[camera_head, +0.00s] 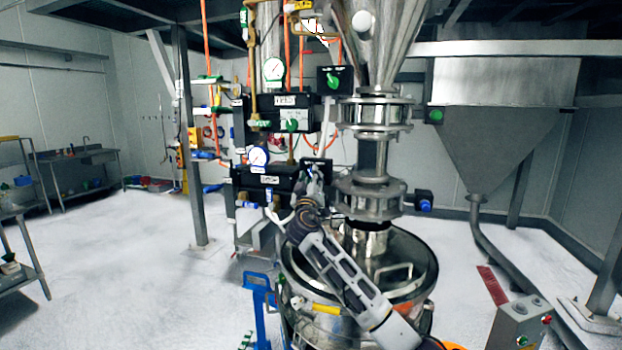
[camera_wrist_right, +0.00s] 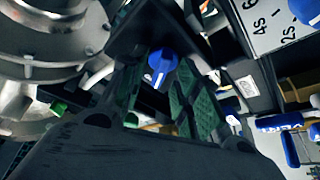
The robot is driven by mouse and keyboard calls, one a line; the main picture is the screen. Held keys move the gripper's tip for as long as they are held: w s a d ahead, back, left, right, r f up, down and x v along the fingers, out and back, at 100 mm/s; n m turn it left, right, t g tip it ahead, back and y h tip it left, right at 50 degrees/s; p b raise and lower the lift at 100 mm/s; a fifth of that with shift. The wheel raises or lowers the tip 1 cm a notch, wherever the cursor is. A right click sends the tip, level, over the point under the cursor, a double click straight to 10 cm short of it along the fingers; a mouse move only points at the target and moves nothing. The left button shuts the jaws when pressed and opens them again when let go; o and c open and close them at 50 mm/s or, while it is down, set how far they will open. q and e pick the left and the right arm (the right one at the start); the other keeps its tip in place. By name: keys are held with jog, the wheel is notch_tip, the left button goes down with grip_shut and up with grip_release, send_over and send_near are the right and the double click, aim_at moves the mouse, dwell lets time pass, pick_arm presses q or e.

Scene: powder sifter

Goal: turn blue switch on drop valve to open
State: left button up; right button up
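My right arm reaches up from the lower right in the head view, and its gripper (camera_head: 317,178) is at a dark box (camera_head: 316,163) left of the steel valve column. In the right wrist view a blue switch (camera_wrist_right: 161,67) on a dark box shows between the two green-padded fingers of the right gripper (camera_wrist_right: 168,88). The fingers are apart, with gaps beside the switch; I cannot tell if either touches it. In the head view the gripper hides this switch. Another blue switch (camera_head: 425,205) sits on the column's right side. My left gripper is not in view.
A steel hopper (camera_head: 385,45) and flanged valve stand above a round steel vessel (camera_head: 415,262). Black control boxes (camera_head: 265,180) with gauges and pipes are left of the gripper. A grey control box (camera_head: 520,322) is at lower right. The floor (camera_head: 130,270) at left is clear.

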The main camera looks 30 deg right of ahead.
jog(key=shift+s, duration=0.1)
grip_shut()
jog(key=shift+s+r, duration=0.1)
jog(key=shift+r, duration=0.05)
